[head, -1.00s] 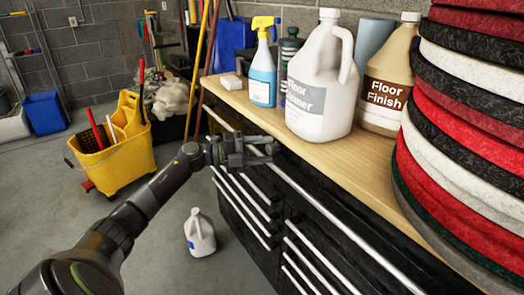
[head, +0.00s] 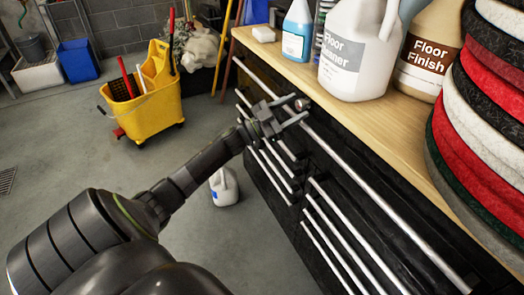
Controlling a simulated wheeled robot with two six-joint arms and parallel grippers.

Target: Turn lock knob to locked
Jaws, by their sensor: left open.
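The black tool cabinet (head: 345,160) with long silver drawer handles stands under a wooden top. A small round metallic piece, which looks like the lock knob (head: 302,104), shows on the upper front of the cabinet, just under the worktop edge. My left gripper (head: 295,109) comes in from the left and is open, its fingertips at this piece. It seems to sit between or just beyond the fingertips; I cannot tell whether they touch it. The knob's turn position is too small to read. My right gripper is not in view.
A floor cleaner jug (head: 352,50), a floor finish jug (head: 428,50) and a blue spray bottle (head: 297,32) stand on the wooden top (head: 375,115). Stacked pads (head: 490,120) are at right. A white jug (head: 224,187) and yellow mop bucket (head: 145,105) stand on the floor.

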